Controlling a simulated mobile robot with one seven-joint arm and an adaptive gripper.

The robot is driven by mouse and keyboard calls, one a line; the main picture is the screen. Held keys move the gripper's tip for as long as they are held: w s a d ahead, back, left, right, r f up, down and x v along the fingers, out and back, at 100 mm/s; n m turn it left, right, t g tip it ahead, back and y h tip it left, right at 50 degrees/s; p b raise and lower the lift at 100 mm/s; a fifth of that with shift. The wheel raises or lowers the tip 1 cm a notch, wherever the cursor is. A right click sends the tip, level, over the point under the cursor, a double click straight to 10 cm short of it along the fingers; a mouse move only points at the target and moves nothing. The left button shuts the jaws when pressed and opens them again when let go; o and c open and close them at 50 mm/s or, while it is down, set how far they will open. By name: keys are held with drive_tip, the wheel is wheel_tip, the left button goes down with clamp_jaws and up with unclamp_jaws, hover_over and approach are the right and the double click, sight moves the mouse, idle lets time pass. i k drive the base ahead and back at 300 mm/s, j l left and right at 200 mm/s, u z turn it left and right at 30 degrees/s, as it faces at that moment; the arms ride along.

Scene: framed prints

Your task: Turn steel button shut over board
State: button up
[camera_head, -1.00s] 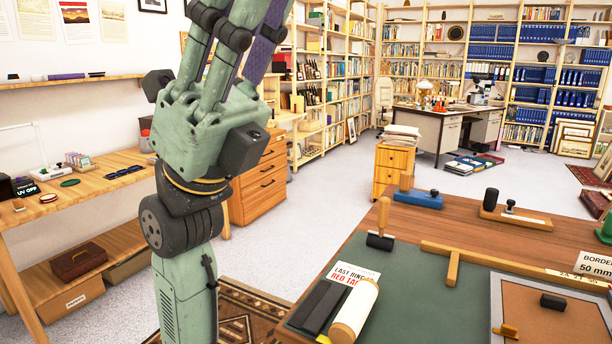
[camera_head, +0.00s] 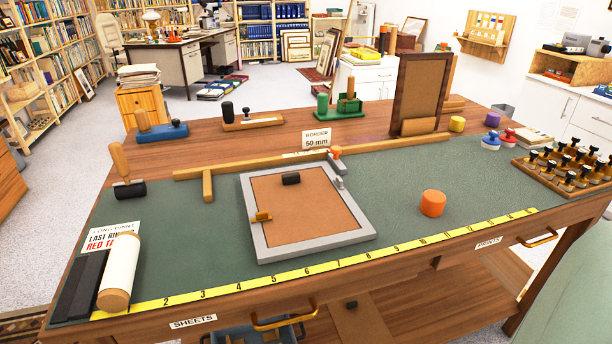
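A grey frame (camera_head: 252,222) lies flat on the green mat, with a brown board (camera_head: 300,212) inside it. A small steel button (camera_head: 339,183) sits on the frame's right rail near the far corner. It looks roughly in line with the rail, but it is too small to tell whether it reaches over the board. A brass button (camera_head: 261,217) sits at the left rail and reaches onto the board's edge. My gripper is out of view.
An orange-topped tool (camera_head: 336,157) stands just beyond the steel button. A wooden T-square (camera_head: 235,168) lies behind the frame. An orange cylinder (camera_head: 433,203) stands to the right, an upright dark frame (camera_head: 420,90) at the back. A yellow ruler (camera_head: 330,266) runs along the front.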

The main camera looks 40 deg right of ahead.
sight(339, 182)
drive_tip(key=z, duration=1.1)
drive_tip(key=l+z, duration=0.1)
drive_tip(key=l, duration=0.35)
drive_tip(key=i+l+z, duration=0.1)
drive_tip(key=l, duration=0.35)
drive_tip(key=i+l, duration=0.15)
drive_tip(key=i, duration=0.35)
